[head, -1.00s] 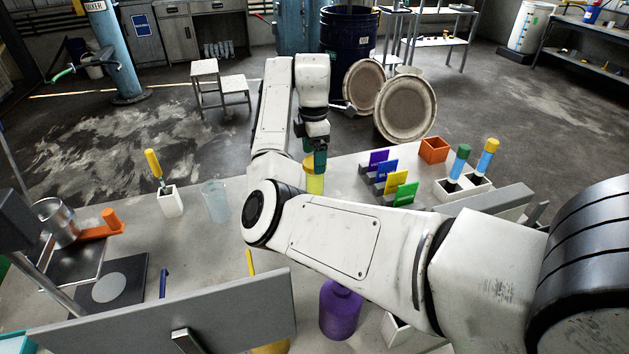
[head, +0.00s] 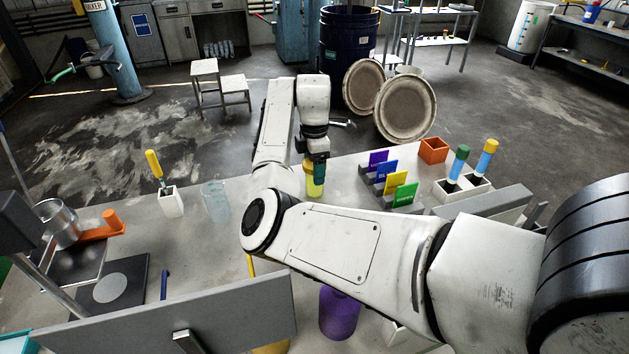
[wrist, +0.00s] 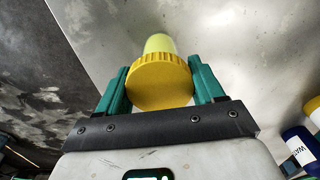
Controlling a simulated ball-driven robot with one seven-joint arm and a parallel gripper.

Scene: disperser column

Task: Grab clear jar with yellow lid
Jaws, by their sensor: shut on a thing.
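The clear jar (head: 314,190) with yellowish contents stands upright at the far edge of the table in the head view. In the wrist view, its ribbed yellow lid (wrist: 160,82) sits between the two green fingers, and the pale yellow jar body (wrist: 158,43) shows beyond it. My gripper (wrist: 160,85) is over the jar from above and is shut on the lid, one finger on each side. In the head view, my gripper (head: 315,172) hides much of the lid.
Right of the jar is a rack of coloured cards (head: 388,178), with an orange box (head: 433,150) behind. A clear beaker (head: 215,200) and a white holder (head: 171,201) stand left. A purple bottle (head: 339,312) is nearer me. Bare table lies around the jar.

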